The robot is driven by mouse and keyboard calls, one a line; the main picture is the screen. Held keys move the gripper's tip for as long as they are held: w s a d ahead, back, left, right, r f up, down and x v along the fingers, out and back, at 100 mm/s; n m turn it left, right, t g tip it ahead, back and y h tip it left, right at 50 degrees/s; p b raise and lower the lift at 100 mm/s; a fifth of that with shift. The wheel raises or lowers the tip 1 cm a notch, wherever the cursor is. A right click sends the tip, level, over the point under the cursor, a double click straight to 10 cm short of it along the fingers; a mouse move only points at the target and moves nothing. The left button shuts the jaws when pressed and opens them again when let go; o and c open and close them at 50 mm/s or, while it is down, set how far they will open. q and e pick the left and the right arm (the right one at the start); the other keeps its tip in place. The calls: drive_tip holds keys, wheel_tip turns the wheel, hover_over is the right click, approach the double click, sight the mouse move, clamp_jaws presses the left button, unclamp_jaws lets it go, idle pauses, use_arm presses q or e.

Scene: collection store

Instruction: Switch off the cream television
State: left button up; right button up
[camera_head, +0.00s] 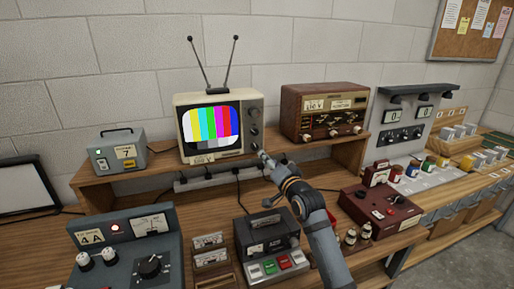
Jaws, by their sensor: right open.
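The cream television (182,131) stands on the wooden shelf in the middle left, with two antenna rods spread upward. Its screen (211,124) is lit with vertical colour bars. Dark knobs (254,113) sit on the panel right of the screen. My right gripper (260,152) is at the lower right corner of the television, by the lower part of the knob panel. It is open and small in the view; I cannot tell whether it touches the set. My left gripper is out of view.
A brown wooden radio (322,92) stands right of the television, and a grey box (124,152) left of it. A power strip (215,179) lies under the shelf. Below are a grey control unit (127,250), a cassette device (268,235) and a red box (381,208).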

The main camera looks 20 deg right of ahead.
sight(256, 148)
drive_tip(key=w, duration=0.4)
drive_tip(key=w+a+p, duration=0.1)
drive_tip(key=w, duration=0.2)
drive_tip(key=shift+f, duration=0.25)
drive_tip(key=shift+w+f, duration=0.15)
drive_tip(key=shift+w, duration=1.1)
drive_tip(key=shift+w+p, duration=0.15)
drive_tip(key=shift+p, duration=0.15)
drive_tip(key=shift+w+a, duration=0.15)
drive_tip(key=shift+w, duration=0.05)
drive_tip(key=shift+c, duration=1.3)
drive_tip(key=shift+s, duration=0.1)
drive_tip(key=c, duration=0.7)
clamp_jaws()
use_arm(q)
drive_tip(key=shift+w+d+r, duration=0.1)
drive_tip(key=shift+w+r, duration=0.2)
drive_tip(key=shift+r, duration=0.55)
